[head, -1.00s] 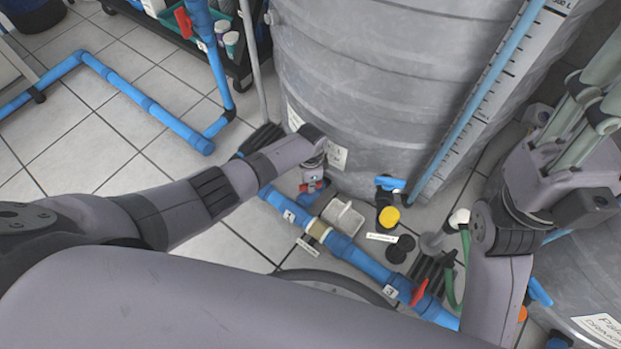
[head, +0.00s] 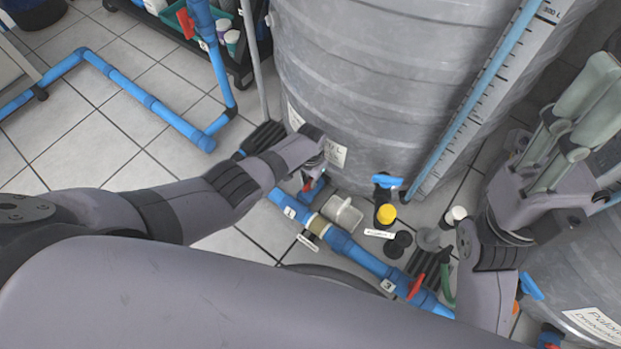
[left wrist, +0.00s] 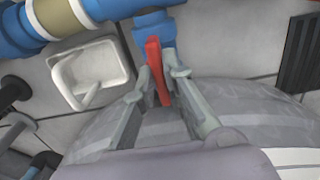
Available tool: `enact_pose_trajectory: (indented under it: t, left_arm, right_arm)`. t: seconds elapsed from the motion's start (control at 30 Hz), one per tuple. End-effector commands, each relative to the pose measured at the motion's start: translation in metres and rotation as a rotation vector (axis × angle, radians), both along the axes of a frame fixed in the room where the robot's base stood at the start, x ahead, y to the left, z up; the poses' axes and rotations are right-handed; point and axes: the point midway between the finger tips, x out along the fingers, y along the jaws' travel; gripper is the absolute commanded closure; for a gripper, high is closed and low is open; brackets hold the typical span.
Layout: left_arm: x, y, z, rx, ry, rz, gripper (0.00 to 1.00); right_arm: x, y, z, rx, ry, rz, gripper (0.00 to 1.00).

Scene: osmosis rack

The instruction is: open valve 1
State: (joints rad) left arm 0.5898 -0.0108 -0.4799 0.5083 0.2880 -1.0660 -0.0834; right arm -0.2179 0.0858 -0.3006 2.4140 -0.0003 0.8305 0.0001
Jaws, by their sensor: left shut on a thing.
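Valve 1 is on the blue pipe (head: 346,246) at the tank's foot, near a label "1" (head: 290,212). Its red handle (left wrist: 156,71) stands between the two grey-green fingers of my left gripper (left wrist: 158,80) in the left wrist view. The left gripper (head: 312,178) is shut on this handle; in the head view it is partly hidden by my wrist, and only a bit of red shows. My right gripper (head: 587,108) is up at the right, away from the valve, with its fingers seen close together; whether they are shut is unclear.
A large grey tank (head: 370,90) rises behind the valve. A second red-handled valve (head: 416,287), by label "3", is further right on the pipe. A pale square box (head: 342,213), a yellow cap (head: 386,214) and a blue-handled valve (head: 386,180) are close by.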

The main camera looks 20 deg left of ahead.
Motion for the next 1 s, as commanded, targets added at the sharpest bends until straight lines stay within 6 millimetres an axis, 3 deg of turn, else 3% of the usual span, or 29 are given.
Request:
enact_pose_trajectory:
  t: [0.53,0.57,0.8,1.0]
  left_arm:
    - [-0.0007,-0.0012,-0.0001,-0.002,0.002,0.024,1.0]
    - [-0.0007,-0.0012,-0.0001,-0.002,0.002,0.024,0.87]
    - [-0.0003,-0.0006,0.0,-0.002,0.001,0.022,0.71]
    - [-0.0001,-0.0002,0.0,-0.001,0.0,0.022,0.69]
  right_arm:
    - [0.0016,0.0009,-0.0045,-0.007,0.019,0.002,0.6]
    - [0.0017,0.0009,-0.0044,-0.007,0.019,0.001,0.6]
    - [0.0015,0.0009,-0.0031,-0.007,0.012,0.001,0.6]
    - [0.0014,0.0006,-0.0021,-0.005,0.01,0.0,0.6]
